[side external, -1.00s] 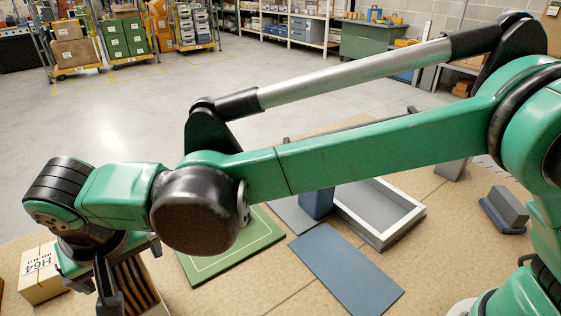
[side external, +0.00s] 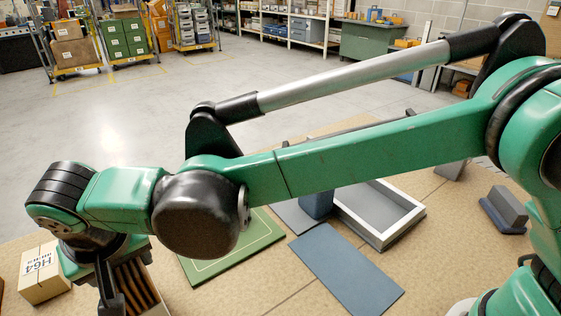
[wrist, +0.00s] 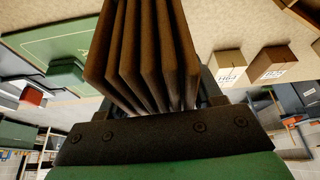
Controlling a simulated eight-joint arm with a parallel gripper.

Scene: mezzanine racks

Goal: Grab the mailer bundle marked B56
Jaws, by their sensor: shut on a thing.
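A bundle of brown mailers standing on edge (side external: 134,284) is at the lower left of the side external view, under my wrist. My gripper (side external: 112,300) is shut on it, with a dark finger in front of the bundle. In the wrist view the same bundle (wrist: 145,50) shows as several upright brown layers rising from between the jaws of my gripper (wrist: 155,108). No marking on the bundle is visible, so I cannot read B56. Whether it touches the table is hidden.
A carton marked H64 (side external: 42,273) stands close left of my gripper. The wrist view shows two cartons (wrist: 229,66) (wrist: 272,64). A green mat (side external: 232,246), a blue mat (side external: 346,268) and a grey tray (side external: 388,232) lie to the right.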

